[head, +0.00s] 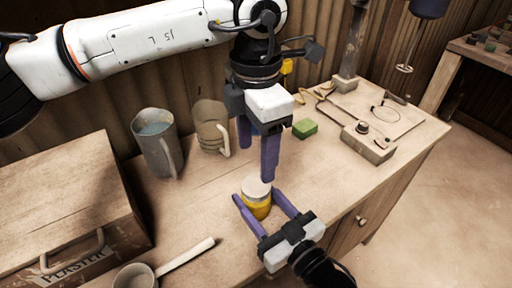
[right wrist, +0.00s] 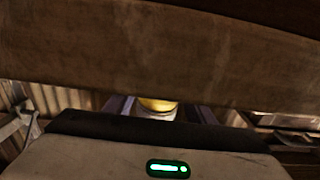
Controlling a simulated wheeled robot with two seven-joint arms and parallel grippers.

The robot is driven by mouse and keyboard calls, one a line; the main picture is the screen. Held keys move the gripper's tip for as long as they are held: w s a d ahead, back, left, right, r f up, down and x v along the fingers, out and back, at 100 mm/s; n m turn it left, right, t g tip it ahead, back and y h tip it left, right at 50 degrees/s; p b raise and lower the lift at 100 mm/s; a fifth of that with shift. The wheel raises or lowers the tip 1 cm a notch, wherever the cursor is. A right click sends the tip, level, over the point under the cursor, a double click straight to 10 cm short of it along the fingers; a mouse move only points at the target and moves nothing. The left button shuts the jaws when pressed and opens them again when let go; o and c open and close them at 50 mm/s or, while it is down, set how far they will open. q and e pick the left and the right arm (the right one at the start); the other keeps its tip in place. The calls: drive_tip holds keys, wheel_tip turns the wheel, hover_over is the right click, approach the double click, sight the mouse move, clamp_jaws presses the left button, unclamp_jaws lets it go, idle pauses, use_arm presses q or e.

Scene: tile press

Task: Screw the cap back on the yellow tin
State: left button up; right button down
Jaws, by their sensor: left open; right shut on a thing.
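The yellow tin (head: 258,209) stands upright on the workbench in the head view, with a pale round top (head: 257,187). I cannot tell whether that top is the cap seated on the tin or part of the tin itself. My right gripper (head: 258,197) is shut on the tin's body, one finger on each side. My left gripper (head: 256,165) is open, pointing down just above the tin, its fingers apart and nothing clearly held. In the right wrist view, the tin's yellow body (right wrist: 158,104) and pale top (right wrist: 154,115) show in part between the purple fingers.
A grey jug (head: 156,145) and a tan mug (head: 211,128) stand behind left. A green block (head: 305,128) and a wooden device (head: 369,145) lie to the right. A plaster crate (head: 60,200) fills the left; a long-handled pan (head: 135,276) lies in front.

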sight(256, 185)
use_arm(q)
drive_tip(key=shift+r+n, duration=0.1)
drive_tip(key=shift+n, duration=0.6)
drive_tip(key=shift+f, duration=4.05)
drive_tip(key=c, duration=1.1)
drive_tip(key=shift+c, duration=0.2)
